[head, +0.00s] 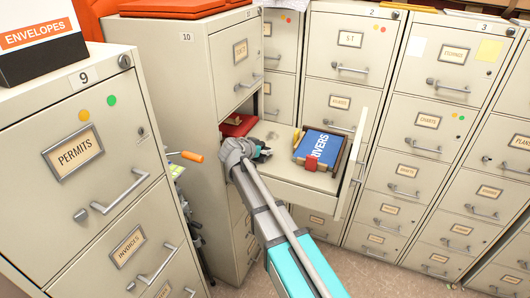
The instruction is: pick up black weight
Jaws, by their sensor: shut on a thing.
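My gripper (262,152) reaches into the open drawer (288,181) of cabinet 10, near its left side. It is small in view and seen from behind, with my arm's wrist in front of it. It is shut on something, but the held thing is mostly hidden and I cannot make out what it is. No black weight can be clearly made out in the drawer or elsewhere in the head view.
A blue book marked RIVERS (318,147) lies in the drawer, right of my gripper, with a red piece (311,164) at its front. Red items (238,125) lie at the drawer's back left. Cabinet 9 (75,152) stands left; an orange-handled tool (190,156) sticks out between cabinets.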

